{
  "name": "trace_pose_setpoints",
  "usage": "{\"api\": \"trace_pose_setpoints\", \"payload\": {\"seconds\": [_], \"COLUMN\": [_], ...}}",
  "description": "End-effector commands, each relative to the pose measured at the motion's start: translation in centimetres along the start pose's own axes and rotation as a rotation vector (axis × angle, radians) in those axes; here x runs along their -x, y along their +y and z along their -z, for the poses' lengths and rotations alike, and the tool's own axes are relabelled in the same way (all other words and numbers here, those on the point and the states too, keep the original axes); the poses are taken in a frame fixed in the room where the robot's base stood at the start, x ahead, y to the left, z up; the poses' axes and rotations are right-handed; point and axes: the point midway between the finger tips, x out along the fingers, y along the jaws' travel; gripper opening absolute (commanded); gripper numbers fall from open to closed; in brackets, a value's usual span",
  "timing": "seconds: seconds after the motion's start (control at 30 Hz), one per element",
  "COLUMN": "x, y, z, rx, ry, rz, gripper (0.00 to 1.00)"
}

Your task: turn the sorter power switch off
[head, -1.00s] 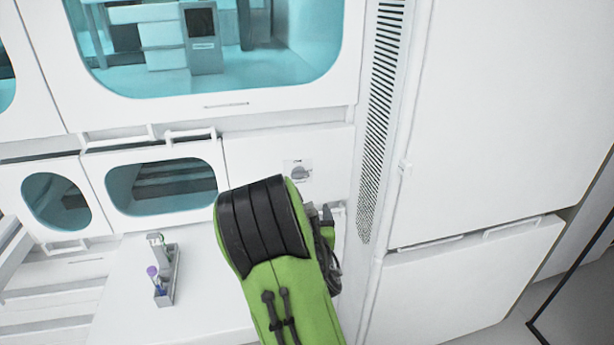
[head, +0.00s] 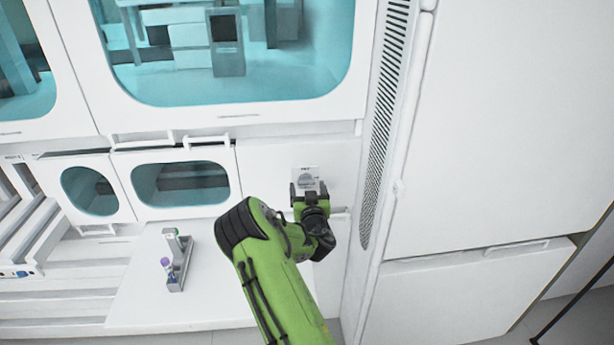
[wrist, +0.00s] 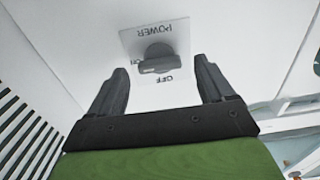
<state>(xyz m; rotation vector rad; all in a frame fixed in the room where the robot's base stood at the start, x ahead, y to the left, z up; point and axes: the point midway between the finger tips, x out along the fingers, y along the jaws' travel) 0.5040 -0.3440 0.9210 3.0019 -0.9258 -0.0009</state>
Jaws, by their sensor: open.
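The sorter power switch (head: 306,180) is a grey rotary knob on a pale plate on the white front panel. In the wrist view the knob (wrist: 159,58) shows close up, and its plate (wrist: 139,40) reads POWER, ON and OFF upside down. The knob's bar lies roughly level in that picture. My gripper (head: 308,188) is in front of the plate in the head view and partly covers it. In the wrist view my gripper (wrist: 160,82) is open, with one finger on each side below the knob. The fingers appear apart from it.
A small rack (head: 179,265) with tubes stands on the white counter (head: 130,290) to the left of my arm. Windowed doors (head: 180,184) with handles are left of the switch. A vented strip (head: 385,130) and a tall white cabinet (head: 500,130) are on the right.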

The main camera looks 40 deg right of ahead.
Motion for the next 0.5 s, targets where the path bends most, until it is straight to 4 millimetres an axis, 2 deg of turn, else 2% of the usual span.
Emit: {"api": "trace_pose_setpoints", "payload": {"seconds": [0.17,0.43,0.5], "x": [-1.9,-2.1,-2.1], "y": [0.0,0.0,0.0], "z": [0.0,-0.1,-0.1], "rx": [0.001,-0.001,0.000], "ry": [0.001,0.000,0.000], "rz": [0.000,-0.001,-0.001], "gripper": [0.81,0.81,0.71]}}
